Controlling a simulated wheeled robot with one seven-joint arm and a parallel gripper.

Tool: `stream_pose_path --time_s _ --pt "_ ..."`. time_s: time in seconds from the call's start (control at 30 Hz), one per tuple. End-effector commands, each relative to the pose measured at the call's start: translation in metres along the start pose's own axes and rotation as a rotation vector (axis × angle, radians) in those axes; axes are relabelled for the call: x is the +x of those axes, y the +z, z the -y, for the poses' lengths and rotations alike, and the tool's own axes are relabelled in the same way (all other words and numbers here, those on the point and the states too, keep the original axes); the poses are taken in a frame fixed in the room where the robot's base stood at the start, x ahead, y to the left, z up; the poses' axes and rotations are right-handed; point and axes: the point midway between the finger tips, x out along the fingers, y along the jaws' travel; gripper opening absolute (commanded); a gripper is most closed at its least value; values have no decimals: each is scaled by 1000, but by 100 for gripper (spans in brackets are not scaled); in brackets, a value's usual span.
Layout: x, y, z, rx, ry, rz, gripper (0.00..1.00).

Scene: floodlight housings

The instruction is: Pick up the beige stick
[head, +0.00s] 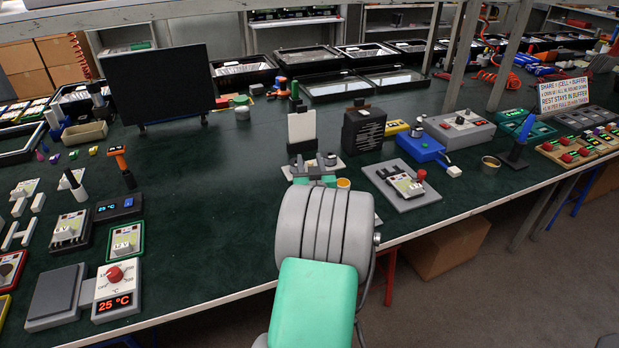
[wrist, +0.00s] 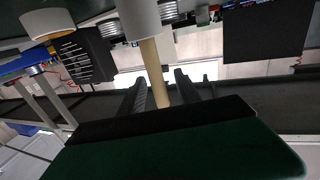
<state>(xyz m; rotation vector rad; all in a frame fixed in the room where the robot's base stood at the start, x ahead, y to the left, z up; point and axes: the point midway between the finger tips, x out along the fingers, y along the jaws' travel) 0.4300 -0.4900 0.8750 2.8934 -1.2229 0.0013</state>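The beige stick (wrist: 155,72) shows in the wrist view, reaching out of a white cylinder (wrist: 138,20) and running between the fingers. My gripper (wrist: 162,88) is open, with one dark finger on each side of the stick. A gap shows between the stick and the right finger; I cannot tell whether the left finger touches it. The stick's other end is hidden behind the gripper's dark body. In the head view my arm covers this spot, and I cannot make out the stick there.
A second pale round holder (wrist: 48,22) is close by in the wrist view. A black slotted box (head: 364,130), a white upright panel (head: 302,126) and a grey plate with a small device (head: 404,186) stand around my arm.

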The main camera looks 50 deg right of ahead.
Motion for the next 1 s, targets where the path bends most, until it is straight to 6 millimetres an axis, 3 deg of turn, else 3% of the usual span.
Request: stream_pose_path --time_s 0.27,0.73,1.0 --pt "7 0 2 1 -2 1 39" --pt "6 0 2 1 -2 1 1" --pt "6 0 2 1 -2 1 0"
